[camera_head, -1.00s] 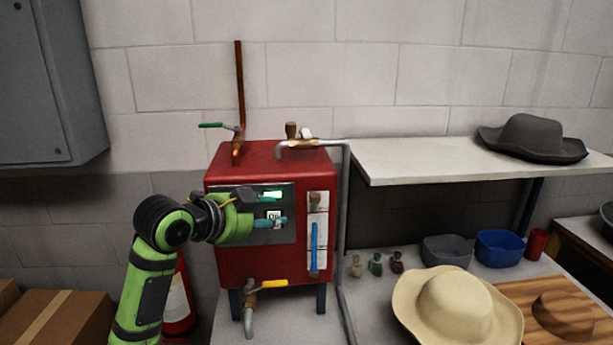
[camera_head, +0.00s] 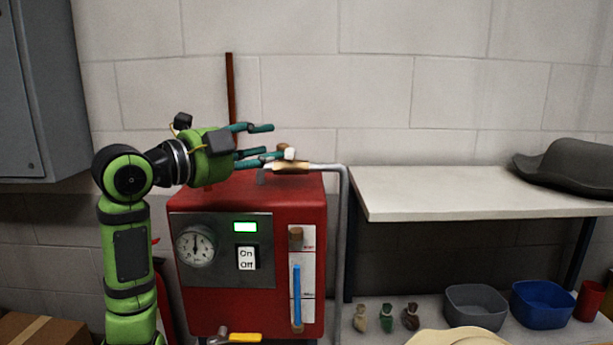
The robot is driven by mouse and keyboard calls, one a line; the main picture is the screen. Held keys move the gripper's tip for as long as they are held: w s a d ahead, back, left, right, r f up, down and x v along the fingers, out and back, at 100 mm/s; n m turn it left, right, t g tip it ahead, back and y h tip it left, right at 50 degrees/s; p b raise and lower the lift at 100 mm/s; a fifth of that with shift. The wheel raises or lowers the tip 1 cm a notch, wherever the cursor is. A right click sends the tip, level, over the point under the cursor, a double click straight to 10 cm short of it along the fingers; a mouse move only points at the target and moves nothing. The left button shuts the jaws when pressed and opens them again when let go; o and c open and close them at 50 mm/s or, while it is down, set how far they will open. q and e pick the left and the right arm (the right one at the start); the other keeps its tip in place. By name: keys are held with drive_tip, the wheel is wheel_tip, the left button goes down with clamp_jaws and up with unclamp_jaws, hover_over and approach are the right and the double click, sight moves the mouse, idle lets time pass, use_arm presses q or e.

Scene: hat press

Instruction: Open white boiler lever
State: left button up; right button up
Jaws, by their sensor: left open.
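The red boiler (camera_head: 250,297) stands below the wall with its lit display and On/Off switch facing me. On its top, a brownish valve (camera_head: 292,168) sits on the grey pipe. The small white lever (camera_head: 289,153) shows at this valve, just beyond my lower fingers, which partly cover the area. My left gripper (camera_head: 268,141) is open, above the boiler top, its fingers pointing right toward the white lever. The lower fingertips are close to the lever; I cannot tell whether they touch. My right gripper is not in view.
A yellow-handled valve (camera_head: 243,337) is at the boiler's lower front, and a blue level tube (camera_head: 297,295) is on its face. A grey pipe (camera_head: 344,235) runs down beside the boiler. A white shelf (camera_head: 450,192) with a dark hat (camera_head: 570,172) is to the right.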

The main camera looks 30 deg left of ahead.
sight(289, 151)
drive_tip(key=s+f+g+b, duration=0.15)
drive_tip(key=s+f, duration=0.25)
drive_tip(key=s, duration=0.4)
use_arm(q)
drive_tip(key=w+f+p, duration=0.1)
drive_tip(key=w+d+p, duration=0.1)
drive_tip(key=w, duration=0.1)
drive_tip(key=w+f+p, duration=0.1)
drive_tip(key=w, duration=0.1)
drive_tip(key=shift+w+d+f, duration=0.2)
drive_tip(key=shift+d+f, duration=0.05)
drive_tip(key=shift+f, duration=0.05)
drive_tip(key=shift+w, duration=0.3)
drive_tip(key=shift+w+f, duration=0.1)
drive_tip(key=c, duration=0.3)
clamp_jaws()
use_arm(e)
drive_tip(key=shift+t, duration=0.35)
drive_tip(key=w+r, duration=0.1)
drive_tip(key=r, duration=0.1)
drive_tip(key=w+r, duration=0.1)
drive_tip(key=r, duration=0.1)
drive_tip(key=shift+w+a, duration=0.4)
